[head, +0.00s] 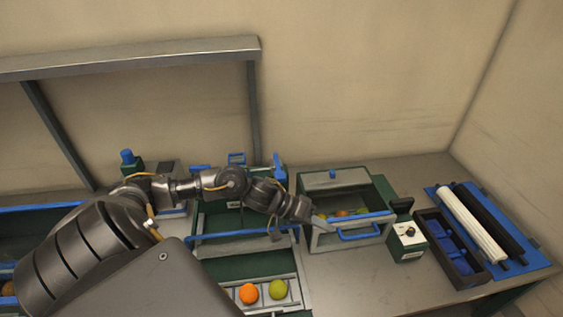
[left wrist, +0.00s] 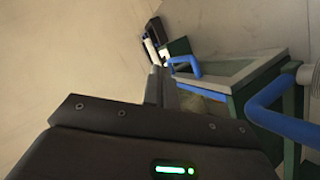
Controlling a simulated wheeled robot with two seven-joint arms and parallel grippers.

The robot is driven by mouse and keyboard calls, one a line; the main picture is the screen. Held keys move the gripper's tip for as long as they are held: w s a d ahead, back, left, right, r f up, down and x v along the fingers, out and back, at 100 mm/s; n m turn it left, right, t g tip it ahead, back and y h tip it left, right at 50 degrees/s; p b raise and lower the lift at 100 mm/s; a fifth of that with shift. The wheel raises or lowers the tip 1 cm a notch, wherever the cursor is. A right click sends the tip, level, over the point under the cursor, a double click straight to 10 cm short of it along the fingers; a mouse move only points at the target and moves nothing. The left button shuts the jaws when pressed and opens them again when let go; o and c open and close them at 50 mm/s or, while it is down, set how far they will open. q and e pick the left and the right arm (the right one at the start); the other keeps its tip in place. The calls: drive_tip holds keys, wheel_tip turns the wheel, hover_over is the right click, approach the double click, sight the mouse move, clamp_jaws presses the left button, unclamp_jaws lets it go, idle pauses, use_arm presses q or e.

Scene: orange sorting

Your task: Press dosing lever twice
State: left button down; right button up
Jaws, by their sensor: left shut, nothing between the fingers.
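A blue upright part (head: 279,168) stands behind my left arm. I cannot tell which of these is the dosing lever. My left gripper (head: 323,224) is shut and empty at the front left corner of the bin (head: 376,190), left of the green box. In the left wrist view my shut fingers (left wrist: 160,86) point toward a blue handle (left wrist: 186,66). My right gripper is not in view.
The bin holds several fruits and has a blue front handle (head: 360,234). An orange (head: 249,293) and a green fruit (head: 278,289) lie in a tray at the front. A black tray (head: 431,216) and a blue mat (head: 537,255) with rollers lie at right.

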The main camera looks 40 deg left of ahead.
use_arm(q)
drive_tip(key=w+a+r+n+t+y+p, duration=0.1)
drive_tip(key=w+a+r+n+y+p, duration=0.2)
drive_tip(key=a+r, duration=0.8)
wheel_tip(320, 180, up, 4)
drive_tip(key=y, duration=0.4)
hover_over(276, 176)
drive_tip(key=shift+w+a+r+t, duration=0.1)
drive_tip(key=shift+w+r+t, duration=0.05)
drive_tip(key=shift+t, duration=0.15)
wheel_tip(276, 176, down, 7)
drive_tip(key=b, duration=0.7)
drive_tip(key=shift+f+b, duration=0.45)
drive_tip(key=shift+f, duration=0.5)
drive_tip(key=shift+f, duration=0.15)
drive_tip(key=shift+f, duration=0.25)
